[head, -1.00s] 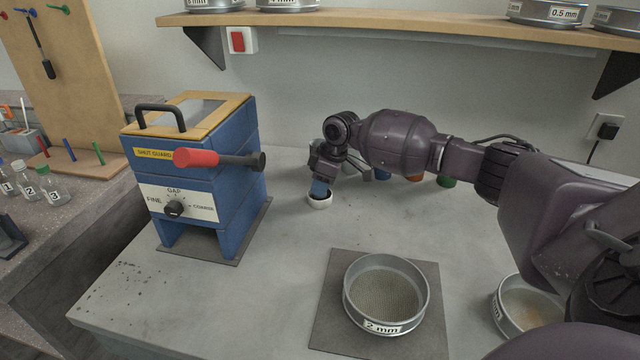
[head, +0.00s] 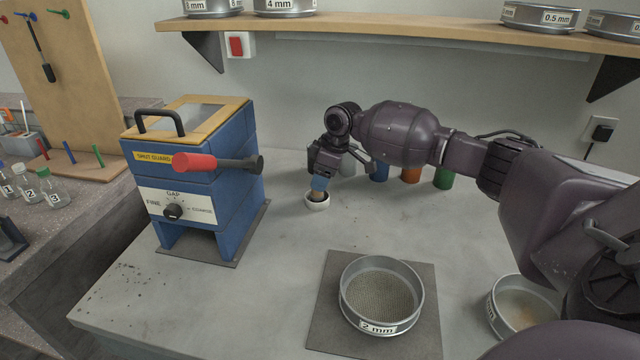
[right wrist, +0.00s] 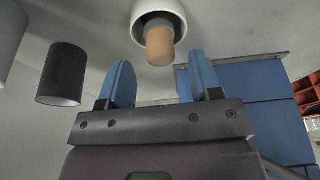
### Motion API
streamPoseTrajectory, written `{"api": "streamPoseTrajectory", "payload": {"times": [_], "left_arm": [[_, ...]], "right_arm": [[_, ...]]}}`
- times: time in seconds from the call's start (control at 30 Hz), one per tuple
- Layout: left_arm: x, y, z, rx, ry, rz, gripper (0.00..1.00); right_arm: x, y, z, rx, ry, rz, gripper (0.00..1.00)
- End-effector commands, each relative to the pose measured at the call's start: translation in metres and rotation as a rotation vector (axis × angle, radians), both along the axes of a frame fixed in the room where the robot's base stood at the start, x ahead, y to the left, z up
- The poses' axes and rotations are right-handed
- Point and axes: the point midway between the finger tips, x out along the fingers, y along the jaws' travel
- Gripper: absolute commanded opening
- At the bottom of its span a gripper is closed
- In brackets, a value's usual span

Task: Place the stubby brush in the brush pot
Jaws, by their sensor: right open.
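The white pot (head: 317,204) stands on the bench to the right of the blue machine. The stubby brush (right wrist: 160,46) stands in the white pot (right wrist: 172,12), its tan, round end sticking out toward my gripper in the right wrist view. Its lower part is hidden inside the pot. My right gripper (head: 320,183) is just above the pot, with blue fingers. In the right wrist view its fingers (right wrist: 160,85) are apart, with nothing between them, and clear of the brush end. My left gripper is not in view.
Blue (head: 379,172), orange (head: 411,174) and green (head: 444,178) cylinders stand behind my right arm. The blue machine (head: 205,180) is close on the left. A 2 mm sieve (head: 380,295) lies on a dark mat in front. The bench between pot and sieve is clear.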

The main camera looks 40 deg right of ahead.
Motion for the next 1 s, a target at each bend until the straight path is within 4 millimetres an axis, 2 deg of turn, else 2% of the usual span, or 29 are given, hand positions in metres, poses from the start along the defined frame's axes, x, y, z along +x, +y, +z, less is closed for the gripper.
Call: {"api": "streamPoseTrajectory", "payload": {"times": [0.03, 0.1, 0.4, 0.6, 1.0], "left_arm": [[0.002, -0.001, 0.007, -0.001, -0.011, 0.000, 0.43], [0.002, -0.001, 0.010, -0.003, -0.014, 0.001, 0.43], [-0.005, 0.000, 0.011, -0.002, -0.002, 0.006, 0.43], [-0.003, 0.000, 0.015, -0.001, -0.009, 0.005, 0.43], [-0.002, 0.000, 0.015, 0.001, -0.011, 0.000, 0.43]], "right_arm": [[-0.002, -0.002, 0.017, 0.000, -0.008, -0.001, 0.58], [-0.006, -0.005, 0.031, 0.000, -0.009, -0.001, 0.58], [-0.016, -0.015, 0.073, 0.000, -0.004, 0.000, 0.58], [-0.019, -0.017, 0.083, 0.000, -0.002, 0.001, 0.58], [-0.020, -0.017, 0.083, 0.000, 0.000, 0.000, 0.58]]}}
